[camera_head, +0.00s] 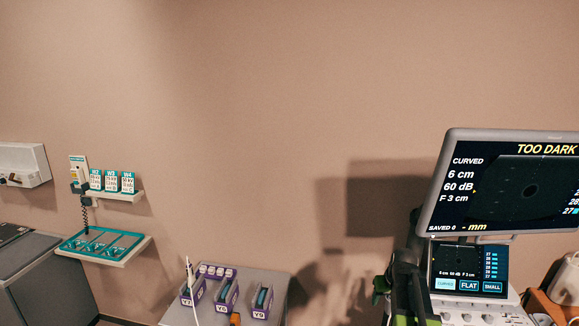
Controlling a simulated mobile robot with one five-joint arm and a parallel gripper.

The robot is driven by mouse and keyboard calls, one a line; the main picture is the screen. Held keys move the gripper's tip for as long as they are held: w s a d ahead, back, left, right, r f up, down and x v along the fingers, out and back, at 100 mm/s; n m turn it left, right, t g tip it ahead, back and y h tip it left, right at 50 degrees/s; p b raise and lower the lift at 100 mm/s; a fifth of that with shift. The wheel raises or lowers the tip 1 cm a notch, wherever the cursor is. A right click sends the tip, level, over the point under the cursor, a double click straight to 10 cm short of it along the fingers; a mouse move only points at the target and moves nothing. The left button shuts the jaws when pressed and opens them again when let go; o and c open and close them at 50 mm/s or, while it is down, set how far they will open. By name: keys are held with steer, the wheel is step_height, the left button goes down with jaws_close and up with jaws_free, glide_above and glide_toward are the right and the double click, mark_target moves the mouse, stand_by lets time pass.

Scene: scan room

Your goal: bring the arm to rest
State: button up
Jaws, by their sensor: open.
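My gripper is not clearly seen in the head view. A dark shape with green parts (408,290) stands at the lower right, in front of the left edge of the scanner's console. I cannot tell whether it belongs to the scanner or to my arm. No gripper fingers can be made out, and nothing is seen held.
The scanner's monitor (505,185) reads "TOO DARK"; its touch panel (468,270) is below. A grey table (265,280) bears purple holders (226,296). A wall shelf (115,194) and a teal tray (100,243) are at left. The upper wall is bare.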

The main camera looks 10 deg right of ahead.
steer(key=s+a+f+n+b, duration=0.1)
steer(key=a+f+n, duration=0.1)
steer(key=a, duration=1.4)
steer(key=s+a+f+n+g+y, duration=0.15)
steer(key=s+a, duration=0.35)
steer(key=a, duration=0.5)
steer(key=s+m+g, duration=0.1)
steer(key=s+g, duration=0.1)
steer(key=s, duration=0.4)
steer(key=shift+s+a+m+h+b, duration=0.2)
steer(key=shift+s+m+h+b, duration=0.15)
steer(key=shift+h+b, duration=0.1)
